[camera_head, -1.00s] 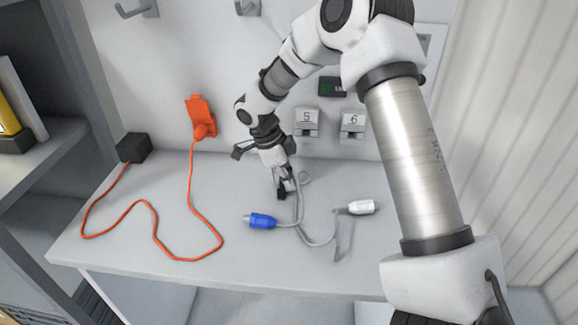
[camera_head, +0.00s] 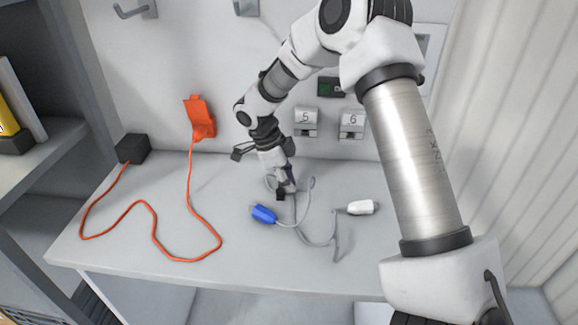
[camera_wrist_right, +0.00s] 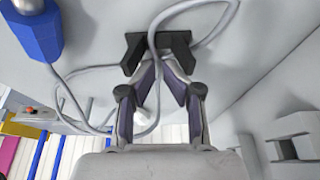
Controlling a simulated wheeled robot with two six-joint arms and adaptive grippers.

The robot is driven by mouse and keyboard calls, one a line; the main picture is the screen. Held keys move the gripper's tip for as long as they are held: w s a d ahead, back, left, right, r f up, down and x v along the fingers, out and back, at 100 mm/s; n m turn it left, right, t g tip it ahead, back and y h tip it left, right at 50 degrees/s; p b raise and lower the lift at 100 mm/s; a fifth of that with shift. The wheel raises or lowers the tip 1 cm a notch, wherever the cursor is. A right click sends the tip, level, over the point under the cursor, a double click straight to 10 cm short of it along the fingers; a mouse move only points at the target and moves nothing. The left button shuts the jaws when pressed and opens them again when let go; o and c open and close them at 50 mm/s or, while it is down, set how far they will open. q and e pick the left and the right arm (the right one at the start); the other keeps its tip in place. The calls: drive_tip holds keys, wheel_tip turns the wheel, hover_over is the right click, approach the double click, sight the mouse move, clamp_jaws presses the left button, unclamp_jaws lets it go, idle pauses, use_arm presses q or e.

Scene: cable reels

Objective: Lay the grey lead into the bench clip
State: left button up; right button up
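The grey lead (camera_head: 307,232) lies in loops on the bench, with a blue plug (camera_head: 263,214) at one end and a white plug (camera_head: 362,207) at the other. The black bench clip (camera_wrist_right: 182,50) is a small two-pronged bracket, partly hidden by my right gripper (camera_head: 284,189). In the right wrist view, the right gripper's fingers (camera_wrist_right: 159,68) converge at the clip. The lead (camera_wrist_right: 153,40) passes between them and across the clip; the fingers look shut on it. Whether it is seated between the prongs is unclear. My left gripper is out of view.
An orange cord (camera_head: 153,225) runs over the bench's left part from a black box (camera_head: 134,148) to an orange wall plug (camera_head: 200,118). Wall sockets 5 (camera_head: 306,122) and 6 (camera_head: 352,125) are behind. The bench front (camera_head: 250,272) is clear.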

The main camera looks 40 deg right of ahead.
drive_tip(key=o, duration=0.4)
drive_tip(key=shift+o, duration=0.9)
drive_tip(key=shift+a, duration=0.1)
wheel_tip(320, 180, up, 8)
drive_tip(key=p, duration=0.6)
